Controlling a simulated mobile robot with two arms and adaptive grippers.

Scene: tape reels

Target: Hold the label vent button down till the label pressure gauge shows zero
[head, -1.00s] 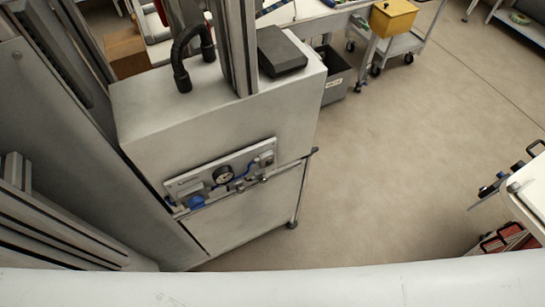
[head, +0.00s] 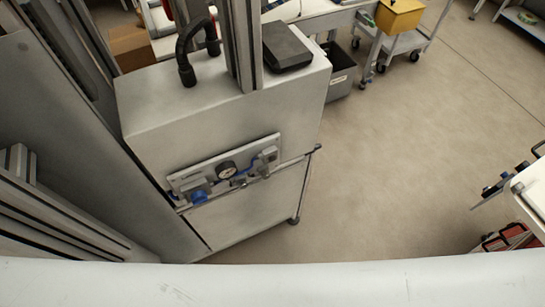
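A pale panel (head: 185,181) is mounted on the front of a grey machine cabinet. It carries a round black-rimmed pressure gauge (head: 227,169) with a white face. The needle reading is too small to tell. A blue round knob or button (head: 199,196) sits at the panel's lower left. Small grey fittings (head: 268,155) and blue tubing are at its right. I cannot tell which part is the label vent button, and no label is readable. Neither of my grippers is in view.
The grey cabinet (head: 225,110) has a black hose (head: 185,50) and a dark box (head: 287,46) on top. A rail (head: 312,152) runs past its right side. A cart with a yellow bin (head: 399,16) stands behind. A white table edge (head: 533,190) is at right. Floor between is clear.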

